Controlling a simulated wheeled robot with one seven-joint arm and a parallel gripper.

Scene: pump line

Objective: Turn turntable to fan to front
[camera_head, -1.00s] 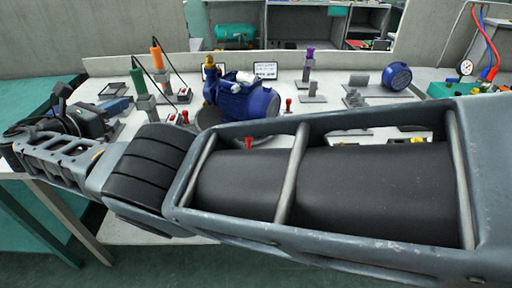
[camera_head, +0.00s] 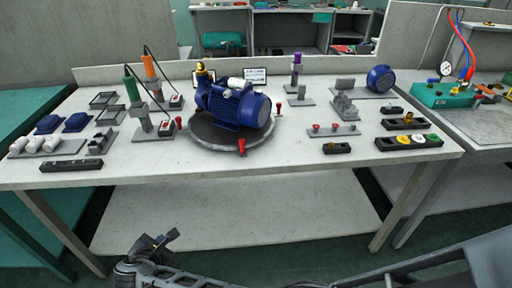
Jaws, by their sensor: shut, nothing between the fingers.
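The turntable (camera_head: 205,144) is a round grey disc on the white workbench, left of its middle. Red knobs (camera_head: 241,147) stand around its rim at the left, front and right. A blue pump with motor (camera_head: 238,108) sits on it. The motor's rounded end, which looks like the fan end, points right and somewhat to the front. A brass fitting tops the pump's left end. My gripper (camera_head: 166,239) is low at the bottom left, in front of and below the bench edge, well apart from the turntable. It is shut and empty.
Green and orange screwdrivers (camera_head: 131,86) on stands are left of the turntable. White cylinders (camera_head: 48,143) and blue parts lie further left. A purple-handled tool (camera_head: 297,68), red-knobbed plate (camera_head: 333,129) and trays (camera_head: 404,142) are right. Bench top before the turntable is clear.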

